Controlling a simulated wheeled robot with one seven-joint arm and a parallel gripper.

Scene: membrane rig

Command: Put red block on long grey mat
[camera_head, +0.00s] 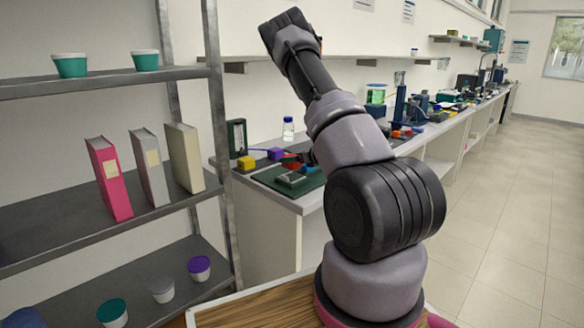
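A small red piece (291,158) shows on the bench to the left of my arm. It is partly among dark shapes, and I cannot tell whether it is the red block. Other small red pieces (404,131) lie farther back on the bench, right of my arm. A small grey flat item (292,179) lies on a dark green board (268,177) at the bench's near end. I cannot tell whether it is the long grey mat. My arm rises over the bench, but I cannot make out my gripper or its fingers.
A yellow block (246,163) and a purple block (275,154) sit by the green board. A clear bottle (288,129) stands behind. A metal shelf (60,225) with books and cups stands at left. Equipment crowds the far bench. The tiled floor (500,240) at right is clear.

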